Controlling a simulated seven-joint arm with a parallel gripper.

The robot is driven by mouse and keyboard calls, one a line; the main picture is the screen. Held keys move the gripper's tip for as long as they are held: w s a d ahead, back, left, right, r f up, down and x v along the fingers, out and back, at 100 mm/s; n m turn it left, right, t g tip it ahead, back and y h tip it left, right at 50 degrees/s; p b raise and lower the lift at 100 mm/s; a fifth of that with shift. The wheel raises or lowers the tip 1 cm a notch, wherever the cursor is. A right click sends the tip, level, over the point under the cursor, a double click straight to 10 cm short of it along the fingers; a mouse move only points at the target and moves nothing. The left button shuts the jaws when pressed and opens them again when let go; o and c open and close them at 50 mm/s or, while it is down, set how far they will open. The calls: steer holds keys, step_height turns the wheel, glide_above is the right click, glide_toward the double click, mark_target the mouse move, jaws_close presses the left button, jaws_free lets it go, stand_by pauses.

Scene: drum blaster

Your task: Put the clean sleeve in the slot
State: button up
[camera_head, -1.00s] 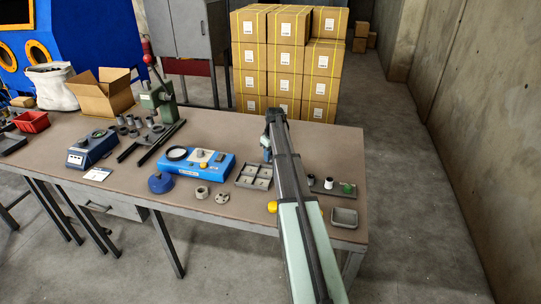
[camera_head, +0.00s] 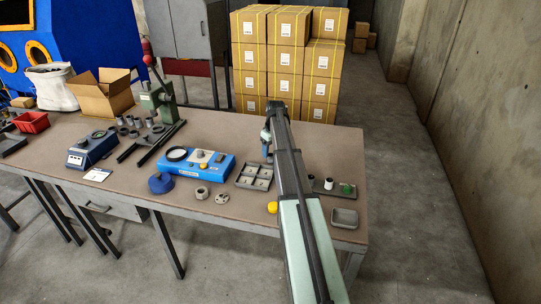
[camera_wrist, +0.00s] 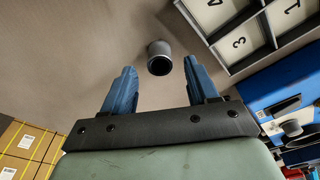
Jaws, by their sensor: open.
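A grey cylindrical sleeve (camera_wrist: 159,58), dark inside its open end, is on the brown table in the wrist view. My gripper (camera_wrist: 160,67) is open, with its blue fingers on either side of the sleeve near the tips; contact is not visible, and whether the sleeve is clean cannot be told. In the head view my arm hides this sleeve, and my gripper (camera_head: 266,137) shows only in part. A grey divided tray (camera_head: 254,177) with slots is left of my arm; in the wrist view the tray (camera_wrist: 218,49) shows compartments numbered 3 and 1.
A blue device (camera_head: 213,167) stands left of the tray, with a blue round part (camera_head: 161,183) before it. Several grey sleeves stand near the green press (camera_head: 158,98). A white-and-black cylinder (camera_head: 328,184), a green piece (camera_head: 347,189) and a grey bin (camera_head: 344,218) are right of my arm.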

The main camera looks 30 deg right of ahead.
step_height(320, 180, up, 8)
steer(key=shift+s, duration=0.45)
steer(key=shift+o, duration=0.4)
steer(key=shift+s+d+r, duration=0.1)
steer(key=shift+r, duration=0.25)
steer(key=m+t, duration=0.2)
steer(key=m, duration=0.2)
glide_above(272, 156)
steer(key=shift+h, duration=0.4)
step_height(272, 156, down, 6)
steer(key=shift+s+r, duration=0.1)
steer(key=shift+s+x, duration=0.15)
steer(key=shift+x, duration=1.15)
steer(key=shift+s+x, duration=0.1)
steer(key=shift+x, duration=1.25)
steer(key=shift+a, duration=0.3)
